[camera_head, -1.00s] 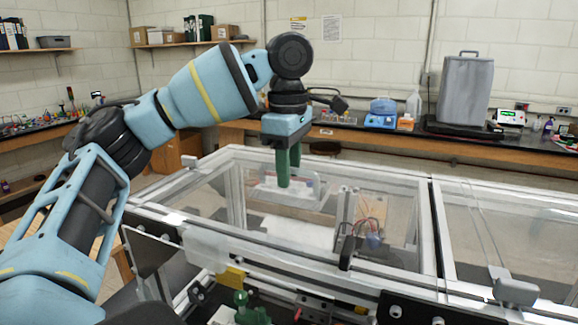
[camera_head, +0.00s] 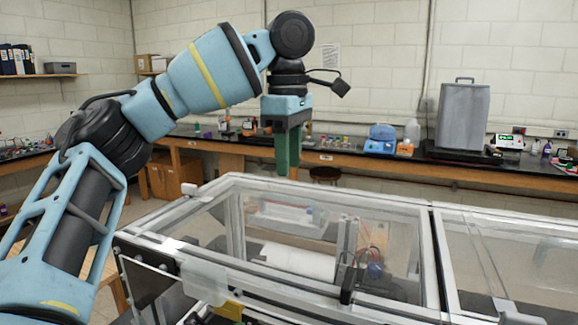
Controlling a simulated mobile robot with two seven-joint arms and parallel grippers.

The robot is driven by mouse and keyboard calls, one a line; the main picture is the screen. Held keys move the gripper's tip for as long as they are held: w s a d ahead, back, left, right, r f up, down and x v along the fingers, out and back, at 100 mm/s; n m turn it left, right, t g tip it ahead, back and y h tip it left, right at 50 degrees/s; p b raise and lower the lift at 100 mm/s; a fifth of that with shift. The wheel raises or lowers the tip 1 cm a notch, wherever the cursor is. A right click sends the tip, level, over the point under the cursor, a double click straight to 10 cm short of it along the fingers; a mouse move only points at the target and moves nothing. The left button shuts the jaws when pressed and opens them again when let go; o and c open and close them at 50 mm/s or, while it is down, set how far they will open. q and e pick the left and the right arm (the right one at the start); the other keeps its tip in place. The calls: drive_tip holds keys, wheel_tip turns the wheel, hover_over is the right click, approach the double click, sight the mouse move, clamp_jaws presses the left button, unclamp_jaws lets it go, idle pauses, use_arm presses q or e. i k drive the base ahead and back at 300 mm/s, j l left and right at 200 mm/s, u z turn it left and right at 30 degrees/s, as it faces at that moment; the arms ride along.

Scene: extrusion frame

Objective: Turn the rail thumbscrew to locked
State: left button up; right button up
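The extrusion frame (camera_head: 432,262) has silver rails and clear panels and fills the lower part of the head view. I cannot make out the rail thumbscrew for certain. My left gripper (camera_head: 288,165) hangs with its green fingers pointing down, in front of the back bench and above the far side of the frame in the picture. The fingers overlap from this side, so their gap is unclear. I see nothing held below their tips. My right gripper is not in view.
Under the clear panel are a white cylinder (camera_head: 298,262) and coloured wires. A black part (camera_head: 347,284) sits at the front rail, and a grey block (camera_head: 508,308) at the right. A back bench (camera_head: 360,160) carries lab items. The air around my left gripper is clear.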

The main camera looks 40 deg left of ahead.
sight(347, 290)
drive_tip(key=k, duration=1.5)
